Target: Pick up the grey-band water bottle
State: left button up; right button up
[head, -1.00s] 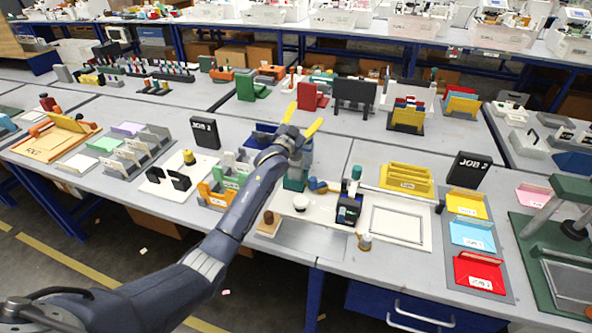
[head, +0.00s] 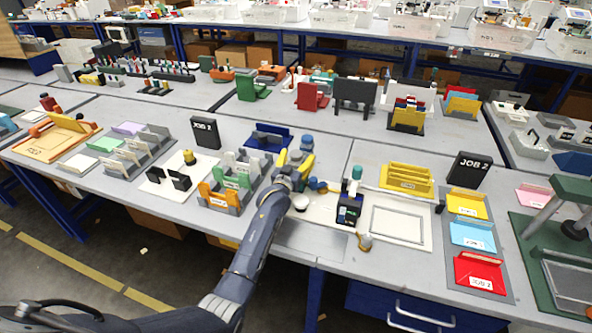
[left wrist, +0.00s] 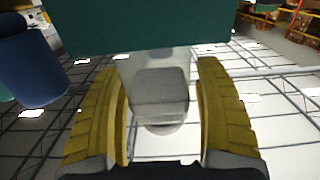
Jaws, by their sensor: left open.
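My left gripper (head: 295,163), with yellow fingers, is open above the table at the middle. It also shows in the left wrist view (left wrist: 160,115), its fingers apart on either side of a pale grey, see-through piece (left wrist: 155,82). A wide teal block (left wrist: 140,22) adjoins that piece. A blue-topped, bottle-like thing (head: 307,142) stands just beyond the gripper in the head view; the fingers and wrist hide its lower part. I cannot make out a grey band, so I cannot tell for sure which thing is the grey-band water bottle. My right gripper is not in view.
A dark blue cylinder (left wrist: 30,62) is close beside the left finger in the wrist view. A slotted grey rack (head: 236,178) stands left of the gripper. A black box (head: 349,207) and a yellow tray (head: 406,178) stand to its right.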

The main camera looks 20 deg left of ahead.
pick_arm(q)
jog(key=shift+w, duration=0.85)
jog(key=c, duration=1.5)
